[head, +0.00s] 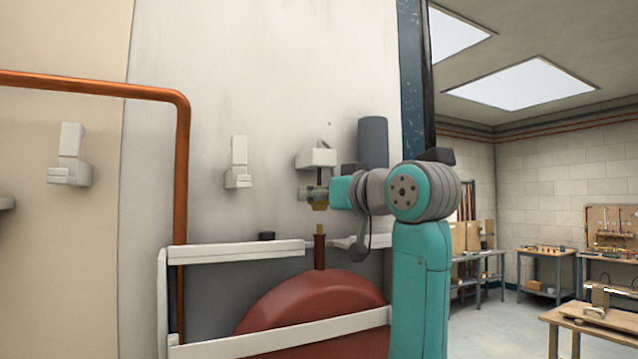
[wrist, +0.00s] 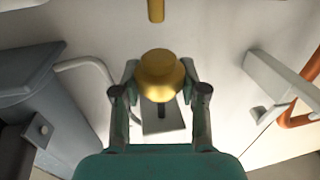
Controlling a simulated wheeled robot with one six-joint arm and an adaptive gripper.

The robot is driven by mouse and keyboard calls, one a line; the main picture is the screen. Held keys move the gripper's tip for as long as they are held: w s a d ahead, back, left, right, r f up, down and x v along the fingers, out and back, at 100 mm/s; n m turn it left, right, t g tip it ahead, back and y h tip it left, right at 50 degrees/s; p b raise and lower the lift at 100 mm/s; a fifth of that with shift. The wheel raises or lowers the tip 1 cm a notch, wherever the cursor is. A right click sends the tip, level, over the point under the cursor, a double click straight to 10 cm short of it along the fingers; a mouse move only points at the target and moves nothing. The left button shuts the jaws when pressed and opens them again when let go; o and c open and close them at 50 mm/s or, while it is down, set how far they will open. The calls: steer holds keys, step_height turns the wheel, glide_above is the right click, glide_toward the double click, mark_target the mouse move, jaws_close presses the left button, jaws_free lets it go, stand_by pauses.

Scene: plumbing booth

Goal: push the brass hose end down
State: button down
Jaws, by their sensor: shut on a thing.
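My gripper (head: 312,194) is shut on a brass piece, which looks like the brass hose end (head: 320,206). It hangs just under the fingers in the head view. In the wrist view the brass hose end (wrist: 160,75) shows as a round, stepped knob between the two fingertips (wrist: 160,88). A brass stub (wrist: 155,10) also shows at the top of the wrist view, apart from the held piece.
A white rail frame (head: 235,252) crosses before the red vessel. White wall brackets (head: 238,165) and a copper pipe (head: 182,170) are to the left. A white bracket (head: 316,157) is just above my gripper. A grey cylinder (head: 373,140) is behind my arm.

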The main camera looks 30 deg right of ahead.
steer(key=shift+f, duration=1.8)
steer(key=c, duration=0.6)
jaws_free()
steer(key=shift+s+d, duration=0.1)
steer(key=shift+s, duration=0.35)
steer(key=s+d, duration=0.1)
steer(key=s, duration=1)
steer(key=shift+d, duration=0.35)
